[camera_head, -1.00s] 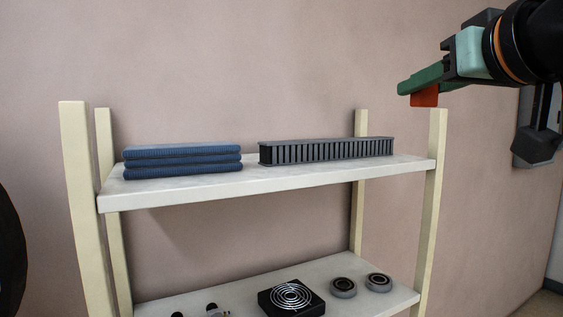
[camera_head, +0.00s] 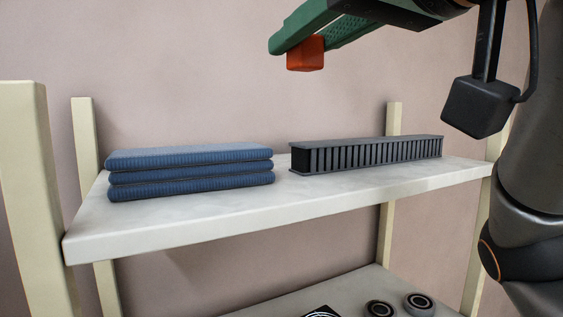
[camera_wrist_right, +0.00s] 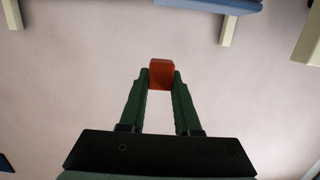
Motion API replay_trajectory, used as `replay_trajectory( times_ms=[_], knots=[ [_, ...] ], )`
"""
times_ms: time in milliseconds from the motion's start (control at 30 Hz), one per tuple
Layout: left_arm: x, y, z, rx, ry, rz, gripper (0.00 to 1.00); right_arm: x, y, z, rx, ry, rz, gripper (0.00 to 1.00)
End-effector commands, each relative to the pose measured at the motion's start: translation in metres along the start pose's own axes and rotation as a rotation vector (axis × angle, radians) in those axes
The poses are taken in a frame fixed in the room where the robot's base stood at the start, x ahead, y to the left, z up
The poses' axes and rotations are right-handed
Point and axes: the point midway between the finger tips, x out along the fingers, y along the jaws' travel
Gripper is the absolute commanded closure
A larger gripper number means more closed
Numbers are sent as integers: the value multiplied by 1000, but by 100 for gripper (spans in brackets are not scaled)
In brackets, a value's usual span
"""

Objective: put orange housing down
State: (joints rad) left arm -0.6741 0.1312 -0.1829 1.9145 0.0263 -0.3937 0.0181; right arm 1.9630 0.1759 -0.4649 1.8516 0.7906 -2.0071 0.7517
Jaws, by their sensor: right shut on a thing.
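The orange housing (camera_head: 306,54) is a small red-orange block held at the fingertips of my right gripper (camera_head: 292,36), up in the air above the upper shelf (camera_head: 190,226). In the right wrist view the housing (camera_wrist_right: 161,74) sits between the two green fingertips of the right gripper (camera_wrist_right: 162,80), which is shut on it. The housing touches nothing else in these views. My left gripper is not in view.
A stack of folded blue cloths (camera_head: 190,172) lies on the upper shelf's left part. A long dark grey slotted bar (camera_head: 370,153) lies on its right part. Shelf space is bare in front of both.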

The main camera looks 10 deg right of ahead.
Motion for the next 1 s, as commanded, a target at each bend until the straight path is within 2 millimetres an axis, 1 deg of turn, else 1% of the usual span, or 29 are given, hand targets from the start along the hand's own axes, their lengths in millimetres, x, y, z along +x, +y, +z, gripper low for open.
replay_trajectory(
  times_ms=[133, 300, 467, 500, 600, 700, 867, 967, 1000],
  knots=[
    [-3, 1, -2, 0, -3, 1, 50, 14, 14, 7, 4, -5, -3, 100],
    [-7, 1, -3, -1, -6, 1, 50, 36, 37, 18, 6, -7, -4, 100],
    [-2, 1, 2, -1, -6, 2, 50, 63, 69, 35, 5, -7, 4, 100],
    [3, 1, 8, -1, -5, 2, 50, 69, 74, 44, 3, -6, 3, 100],
    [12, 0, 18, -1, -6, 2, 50, 80, 84, 59, 2, -3, 2, 100],
    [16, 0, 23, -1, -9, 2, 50, 86, 90, 66, 1, -2, 1, 100],
    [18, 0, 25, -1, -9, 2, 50, 91, 94, 70, 0, 0, 1, 100],
    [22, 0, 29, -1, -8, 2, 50, 96, 99, 78, 1, -3, 1, 100],
    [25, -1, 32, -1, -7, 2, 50, 99, 102, 84, 2, -4, 2, 100]
  ],
)
